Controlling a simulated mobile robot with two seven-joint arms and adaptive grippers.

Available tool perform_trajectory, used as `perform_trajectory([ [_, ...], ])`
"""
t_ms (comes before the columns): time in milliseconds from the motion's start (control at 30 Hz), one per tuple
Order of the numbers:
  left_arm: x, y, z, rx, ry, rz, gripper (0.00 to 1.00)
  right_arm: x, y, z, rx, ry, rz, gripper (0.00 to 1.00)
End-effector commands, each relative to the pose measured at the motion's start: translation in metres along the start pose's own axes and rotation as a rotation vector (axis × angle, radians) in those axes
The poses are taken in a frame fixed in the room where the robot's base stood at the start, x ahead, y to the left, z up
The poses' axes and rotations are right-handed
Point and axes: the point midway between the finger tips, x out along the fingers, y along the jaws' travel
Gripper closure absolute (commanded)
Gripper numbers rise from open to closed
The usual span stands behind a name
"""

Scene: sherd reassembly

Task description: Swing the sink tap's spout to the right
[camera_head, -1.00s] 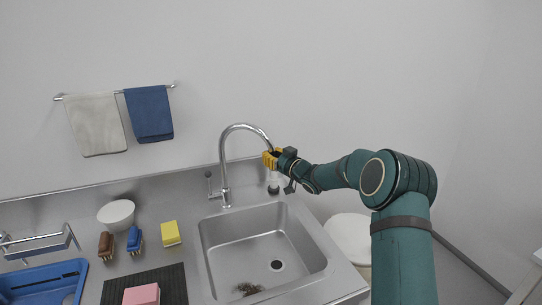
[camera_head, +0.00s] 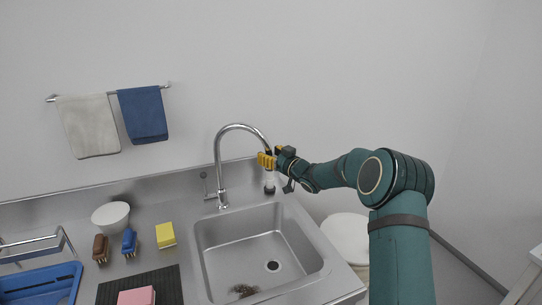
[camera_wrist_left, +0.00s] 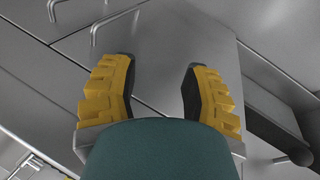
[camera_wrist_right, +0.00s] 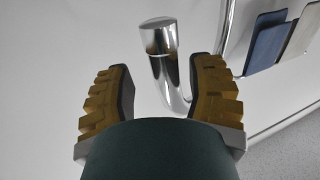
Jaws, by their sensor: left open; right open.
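The sink tap (camera_head: 218,165) is a chrome gooseneck standing behind the sink (camera_head: 255,245). Its spout arches to the right, and the spout's end is by my right gripper (camera_head: 267,160). In the right wrist view the spout's end (camera_wrist_right: 158,38) stands between the spread yellow fingers of my right gripper (camera_wrist_right: 160,80), a little beyond their tips, with gaps on both sides. Whether a finger touches it cannot be told. My left gripper (camera_wrist_left: 158,80) is open and empty in the left wrist view, and is not in the head view.
A soap bottle (camera_head: 269,184) stands behind the sink near my right gripper. A yellow sponge (camera_head: 166,235), brushes (camera_head: 129,242), a white bowl (camera_head: 111,215) and a blue tub (camera_head: 40,285) are to the left. Towels (camera_head: 142,115) hang on the wall.

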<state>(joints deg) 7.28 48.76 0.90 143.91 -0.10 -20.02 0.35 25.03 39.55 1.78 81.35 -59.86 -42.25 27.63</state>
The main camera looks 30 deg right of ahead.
Motion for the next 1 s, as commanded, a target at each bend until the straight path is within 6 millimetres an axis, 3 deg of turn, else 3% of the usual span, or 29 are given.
perform_trajectory([
  [233, 0.000, 0.000, 0.000, 0.000, 0.000, 0.000, 0.53, -0.012, 0.000, -0.001, 0.000, 0.001, -0.001, 0.46],
  [700, 0.000, 0.000, 0.000, 0.000, 0.000, 0.000, 0.53, -0.101, 0.002, 0.000, 0.000, -0.001, 0.004, 0.46],
  [1000, 0.000, 0.000, 0.000, 0.000, 0.000, 0.000, 0.53, -0.122, 0.001, 0.000, -0.001, -0.001, 0.003, 0.46],
])
